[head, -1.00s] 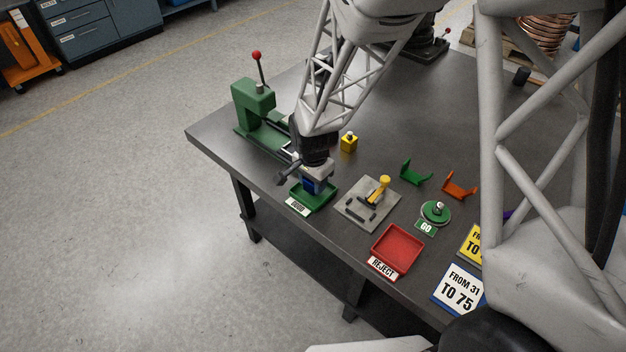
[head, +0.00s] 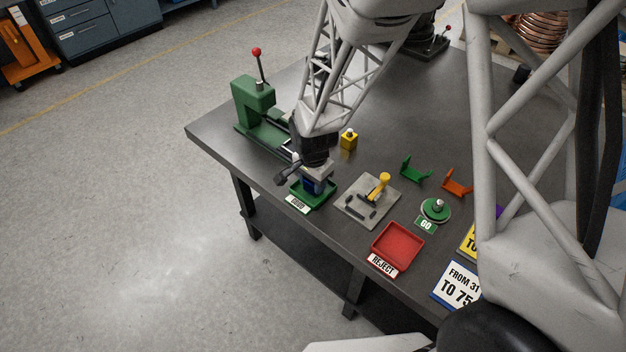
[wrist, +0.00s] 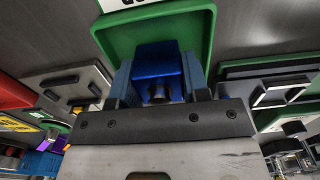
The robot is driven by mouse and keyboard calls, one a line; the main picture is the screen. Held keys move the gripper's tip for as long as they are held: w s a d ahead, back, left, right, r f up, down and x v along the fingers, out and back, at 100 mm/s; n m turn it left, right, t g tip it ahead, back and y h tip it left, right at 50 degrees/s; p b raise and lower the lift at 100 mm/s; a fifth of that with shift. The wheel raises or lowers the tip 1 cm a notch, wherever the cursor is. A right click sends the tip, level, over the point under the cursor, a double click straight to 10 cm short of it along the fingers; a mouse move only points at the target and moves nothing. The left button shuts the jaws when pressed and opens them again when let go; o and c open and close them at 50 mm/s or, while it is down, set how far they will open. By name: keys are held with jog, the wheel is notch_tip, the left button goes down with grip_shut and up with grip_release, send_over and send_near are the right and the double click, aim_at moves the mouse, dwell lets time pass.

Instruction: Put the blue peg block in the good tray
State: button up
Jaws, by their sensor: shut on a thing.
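The blue peg block (wrist: 157,66) is between the fingers of my gripper (wrist: 160,84), which is shut on it. In the head view, my gripper (head: 312,188) is over the green good tray (head: 326,198), and the block is mostly hidden by the wrist. In the wrist view, the green tray (wrist: 110,42) surrounds the block on the far side and both sides. The block appears low, at or inside the tray. I cannot tell whether it touches the tray floor.
A grey plate with a yellow handle (head: 360,213) lies just right of the good tray. The green press (head: 255,105) stands behind left. The red reject tray (head: 398,246), yellow block (head: 349,141) and green GO gauge (head: 435,211) are farther off. The table's front edge is close.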

jog(key=o, duration=0.9)
jog(key=shift+o, duration=0.2)
jog(key=shift+r, duration=0.1)
jog(key=shift+r, duration=3.4)
jog(key=shift+r, duration=0.1)
